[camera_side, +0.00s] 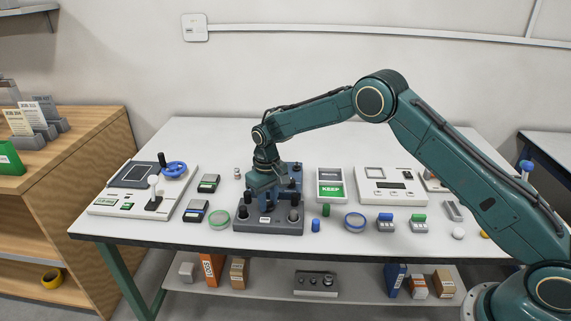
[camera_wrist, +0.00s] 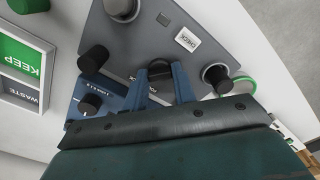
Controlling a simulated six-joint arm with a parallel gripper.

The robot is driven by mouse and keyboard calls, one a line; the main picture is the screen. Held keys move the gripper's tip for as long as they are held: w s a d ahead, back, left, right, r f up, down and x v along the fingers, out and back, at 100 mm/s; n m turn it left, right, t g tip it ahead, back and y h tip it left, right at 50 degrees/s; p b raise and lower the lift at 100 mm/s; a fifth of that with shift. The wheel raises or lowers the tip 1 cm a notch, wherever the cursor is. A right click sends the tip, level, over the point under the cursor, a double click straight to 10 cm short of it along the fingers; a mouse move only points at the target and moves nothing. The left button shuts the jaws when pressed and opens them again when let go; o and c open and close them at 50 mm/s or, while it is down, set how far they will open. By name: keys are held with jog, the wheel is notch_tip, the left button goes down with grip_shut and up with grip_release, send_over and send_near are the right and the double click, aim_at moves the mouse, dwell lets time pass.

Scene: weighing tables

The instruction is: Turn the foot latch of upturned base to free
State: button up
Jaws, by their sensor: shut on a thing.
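The upturned base (camera_side: 268,228) is a dark grey block with black feet, lying on the white table. It also fills the upper part of the wrist view (camera_wrist: 150,40), with a CHECK label and several round feet. My gripper (camera_side: 265,203) points down over the middle of the base. In the wrist view, the blue fingers of my gripper (camera_wrist: 161,72) are closed on a small black knob, the foot latch (camera_wrist: 160,68), between two black feet. The fingers partly hide the latch and the lettering beside it, so its setting cannot be read.
A blue panel with a black knob (camera_wrist: 90,103) adjoins the base. A KEEP/WASTE tray (camera_side: 331,171) and a scale (camera_side: 390,197) stand right.

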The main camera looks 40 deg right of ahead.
aim_at(268, 203)
jog(key=m, duration=0.4)
jog(key=shift+r+m, duration=0.1)
jog(key=shift+m, duration=0.3)
jog(key=m, duration=0.5)
jog(key=o, duration=1)
jog(key=shift+r, duration=6.9)
